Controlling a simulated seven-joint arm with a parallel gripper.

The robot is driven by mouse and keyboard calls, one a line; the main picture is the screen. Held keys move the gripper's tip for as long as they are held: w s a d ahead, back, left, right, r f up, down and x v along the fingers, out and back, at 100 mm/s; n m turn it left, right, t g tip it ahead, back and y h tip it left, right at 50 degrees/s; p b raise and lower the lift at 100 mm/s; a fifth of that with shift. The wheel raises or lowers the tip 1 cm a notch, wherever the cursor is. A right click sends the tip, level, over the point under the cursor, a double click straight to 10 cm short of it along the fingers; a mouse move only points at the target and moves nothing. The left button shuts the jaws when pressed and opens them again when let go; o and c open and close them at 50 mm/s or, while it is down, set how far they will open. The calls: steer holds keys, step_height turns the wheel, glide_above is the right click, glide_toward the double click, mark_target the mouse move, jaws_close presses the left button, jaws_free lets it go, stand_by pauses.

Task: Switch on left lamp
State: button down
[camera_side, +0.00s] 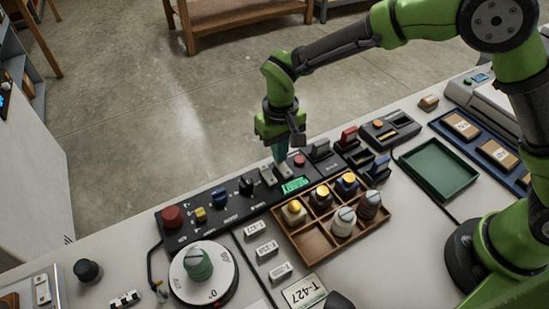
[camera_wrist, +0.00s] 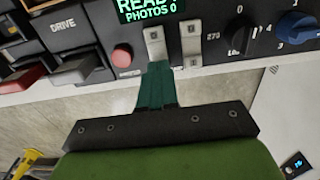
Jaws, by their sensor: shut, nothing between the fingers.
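Two pale rocker switches sit side by side on the black control panel (camera_side: 232,203). In the side view, one (camera_side: 282,172) is nearer the red button and the other (camera_side: 267,177) is nearer the dark knob. My gripper (camera_side: 281,160) points down with its fingers together and empty, at the far edge of the switch nearer the red button. In the wrist view, the fingertips (camera_wrist: 157,66) are right at the lower end of that switch (camera_wrist: 155,42); I cannot tell if they touch. The other switch (camera_wrist: 192,44) stands clear beside it. No lamp can be made out.
A red button (camera_side: 300,160) and a green display (camera_side: 295,185) are close to the switches. The dark knob (camera_side: 246,186) is on the other side. A wooden compartment tray (camera_side: 315,236) with several capped pieces stands in front. A green tray (camera_side: 437,169) is at right.

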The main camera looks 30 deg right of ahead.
steer(key=shift+f, duration=0.45)
steer(key=shift+r, duration=3.55)
steer(key=shift+s+f, duration=0.2)
steer(key=shift+f, duration=0.15)
steer(key=s+d+r+m+t+y, duration=0.1)
steer(key=s+d+r+m+t, duration=0.1)
steer(key=s+d+r, duration=0.5)
steer(key=s+d+r+m+t+y, duration=0.1)
steer(key=s+d+r+t, duration=0.4)
steer(key=s+d, duration=0.5)
step_height(320, 180, up, 3)
steer(key=d+m, duration=0.1)
steer(key=d, duration=0.2)
steer(key=shift+s+f, duration=0.15)
steer(key=shift+s, duration=0.2)
